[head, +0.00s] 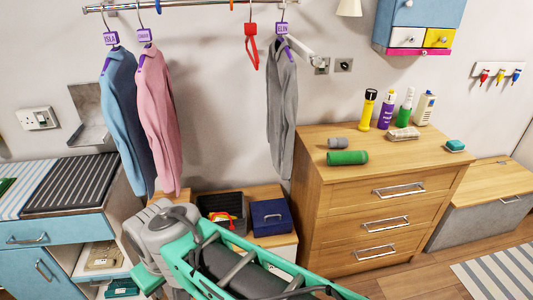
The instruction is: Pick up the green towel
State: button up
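A green rolled-up cylinder (347,157), which looks like the green towel, lies on its side on top of the wooden chest of drawers (385,165), near its front left. It is fully visible, with nothing on it. My teal and grey arm crosses the bottom of the head view, below and left of the chest. My gripper cannot be made out in this view, so its opening and contents are not shown.
A smaller grey roll (338,143) lies just behind the green one. Several bottles (387,111) and a yellow-black flashlight (368,109) stand farther back. A folded beige cloth (403,133) lies to the right. Hanging clothes (281,105) are left of the chest.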

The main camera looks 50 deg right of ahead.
aim_at(338, 158)
jog(key=u, duration=2.15)
jog(key=k, duration=2.9)
jog(key=z, duration=1.55)
jog(key=i, duration=0.5)
jog(key=u, duration=0.05)
